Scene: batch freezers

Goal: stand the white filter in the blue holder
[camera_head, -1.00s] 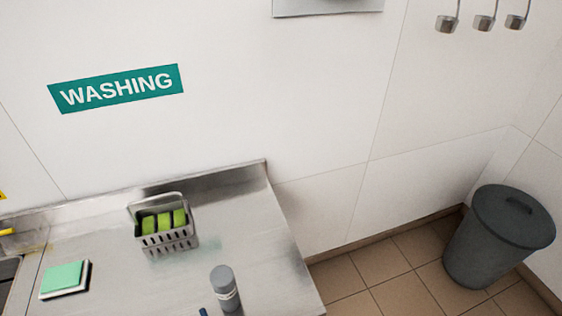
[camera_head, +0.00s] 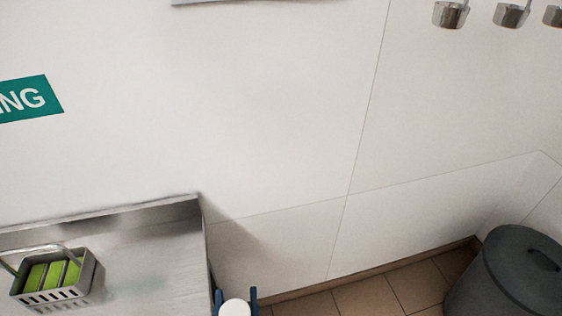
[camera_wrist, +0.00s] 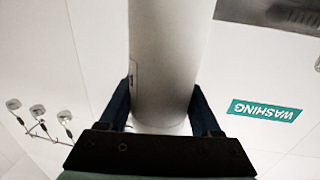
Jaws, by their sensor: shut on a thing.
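My gripper (camera_wrist: 163,92) is shut on the white filter (camera_wrist: 163,45), a smooth white cylinder. In the wrist view, one dark blue finger presses each side of it, and the filter runs up out of the frame. In the head view, the blue fingertips of my gripper (camera_head: 236,298) show at the bottom edge, with the filter's round white end (camera_head: 235,308) between them. They are just right of the steel counter's end in the picture. The blue holder is in neither view.
A steel counter (camera_head: 160,255) with a raised back edge lies at the lower left. On it stands a grey slotted basket (camera_head: 55,298) of green sponges. A dark lidded bin (camera_head: 510,275) stands at the lower right on brown floor tiles. Metal ladles (camera_head: 450,14) hang at the upper right.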

